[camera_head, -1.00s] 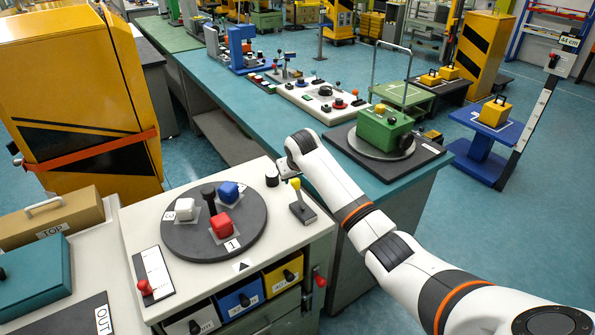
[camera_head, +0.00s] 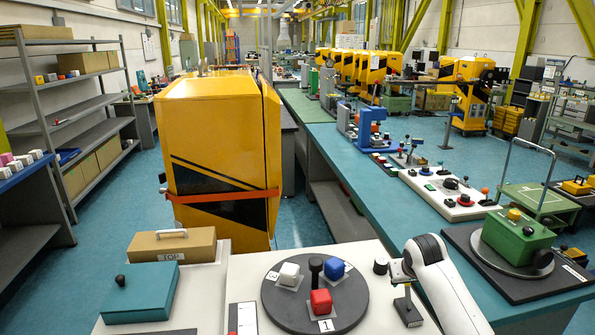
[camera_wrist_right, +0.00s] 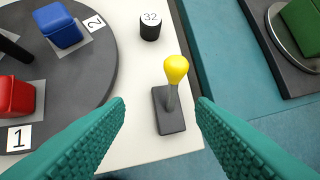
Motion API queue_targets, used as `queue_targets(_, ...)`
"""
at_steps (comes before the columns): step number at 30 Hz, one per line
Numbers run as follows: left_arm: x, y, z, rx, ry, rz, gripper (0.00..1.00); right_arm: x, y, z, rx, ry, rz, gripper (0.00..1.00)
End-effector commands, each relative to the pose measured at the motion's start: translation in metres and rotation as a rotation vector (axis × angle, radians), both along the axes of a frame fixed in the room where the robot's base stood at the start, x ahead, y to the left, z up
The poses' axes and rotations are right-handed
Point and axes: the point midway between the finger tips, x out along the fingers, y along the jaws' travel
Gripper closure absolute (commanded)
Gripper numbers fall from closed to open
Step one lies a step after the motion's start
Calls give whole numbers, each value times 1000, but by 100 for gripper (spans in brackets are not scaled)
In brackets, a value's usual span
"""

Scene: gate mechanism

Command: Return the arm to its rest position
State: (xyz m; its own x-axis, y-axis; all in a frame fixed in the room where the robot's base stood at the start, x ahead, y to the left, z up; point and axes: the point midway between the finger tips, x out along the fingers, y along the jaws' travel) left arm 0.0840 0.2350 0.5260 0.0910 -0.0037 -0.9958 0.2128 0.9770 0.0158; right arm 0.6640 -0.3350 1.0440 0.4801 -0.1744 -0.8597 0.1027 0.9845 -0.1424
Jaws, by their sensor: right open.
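My right arm comes in at the lower right of the head view, and its hand (camera_head: 402,268) is over a small lever on the white worktop. The lever has a yellow knob (camera_wrist_right: 176,69) on a grey stem and a dark base (camera_wrist_right: 169,112). In the wrist view the right gripper (camera_wrist_right: 160,104) is open, with green textured fingers on either side of the lever, apart from it. In the head view the hand hides the knob, but the base (camera_head: 407,312) shows. My left gripper is not in view.
A dark round turntable (camera_head: 273,302) with white, blue and red blocks lies to the left. A black cylinder marked 32 (camera_wrist_right: 149,27) stands near the lever. A green box (camera_head: 515,240) is on the teal bench to the right. A yellow cabinet (camera_head: 212,155) stands behind.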

Motion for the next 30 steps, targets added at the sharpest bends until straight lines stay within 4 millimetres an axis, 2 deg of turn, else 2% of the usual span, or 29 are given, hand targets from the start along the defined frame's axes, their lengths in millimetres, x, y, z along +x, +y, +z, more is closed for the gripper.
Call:
queue_targets(1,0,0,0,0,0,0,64,-19,14,-24,1,24,31,50)
queue_targets(2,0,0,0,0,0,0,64,-31,23,-35,1,33,50,50)
queue_targets(5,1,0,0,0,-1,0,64,-83,54,-75,6,69,120,50)
queue_targets(6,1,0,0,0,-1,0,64,-107,66,-88,12,84,145,50)
queue_targets(10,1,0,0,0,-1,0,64,-187,96,-117,35,124,208,50)
queue_targets(12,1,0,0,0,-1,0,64,-227,107,-123,48,140,230,50)
queue_targets(15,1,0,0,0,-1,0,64,-270,116,-125,64,158,246,50)
queue_targets(18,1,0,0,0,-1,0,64,-302,122,-123,73,170,254,50)
queue_targets(24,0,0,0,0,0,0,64,-352,127,-113,89,190,257,50)
queue_targets(30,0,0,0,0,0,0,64,-389,129,-102,100,208,252,50)
